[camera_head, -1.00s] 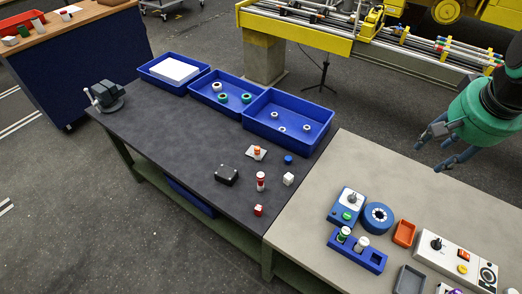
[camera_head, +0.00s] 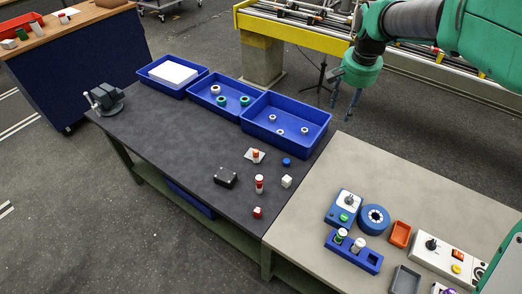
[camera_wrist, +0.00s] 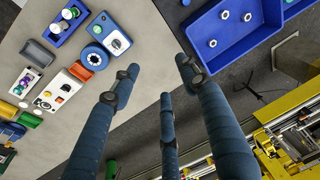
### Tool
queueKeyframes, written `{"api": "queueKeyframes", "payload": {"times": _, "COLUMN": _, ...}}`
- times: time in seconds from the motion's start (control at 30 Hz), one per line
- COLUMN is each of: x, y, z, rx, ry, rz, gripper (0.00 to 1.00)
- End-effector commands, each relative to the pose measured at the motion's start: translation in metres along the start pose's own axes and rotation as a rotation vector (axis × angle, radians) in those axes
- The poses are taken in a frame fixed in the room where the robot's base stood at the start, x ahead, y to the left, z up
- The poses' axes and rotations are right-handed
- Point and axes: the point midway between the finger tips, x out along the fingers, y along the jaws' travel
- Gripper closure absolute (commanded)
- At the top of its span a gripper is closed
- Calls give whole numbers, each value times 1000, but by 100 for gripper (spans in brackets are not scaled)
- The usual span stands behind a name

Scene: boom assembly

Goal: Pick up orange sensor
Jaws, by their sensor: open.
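A small orange and white upright piece (camera_head: 256,155) stands on a light plate on the dark table; it looks like the orange sensor. A red and white cylinder (camera_head: 259,183) stands just in front of it. My gripper (camera_head: 345,103) hangs pointing down beyond the far edge of the tables, to the right of the blue bins and well away from the sensor. In the wrist view my gripper (camera_wrist: 157,72) has its three blue fingers spread, with nothing between them. The sensor does not show in the wrist view.
A black box (camera_head: 226,177), a white cube (camera_head: 287,181), a blue round part (camera_head: 287,162) and a red cube (camera_head: 257,212) lie near the sensor. Blue bins (camera_head: 286,145) line the back edge. The light table (camera_head: 310,190) holds several devices. A yellow-framed machine (camera_head: 290,30) stands behind.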

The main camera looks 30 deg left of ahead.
Motion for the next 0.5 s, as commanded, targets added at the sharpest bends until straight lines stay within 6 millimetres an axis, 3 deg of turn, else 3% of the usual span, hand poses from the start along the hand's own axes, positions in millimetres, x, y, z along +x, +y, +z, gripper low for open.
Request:
{"api": "queueKeyframes", "payload": {"times": 0.23, "x": 51, "y": -68, "z": -16, "rx": -18, "ry": -42, "rz": 7, "gripper": 55}}
{"api": "queueKeyframes", "payload": {"times": 0.5, "x": 112, "y": -141, "z": -19, "rx": -33, "ry": -84, "rz": 20, "gripper": 55}}
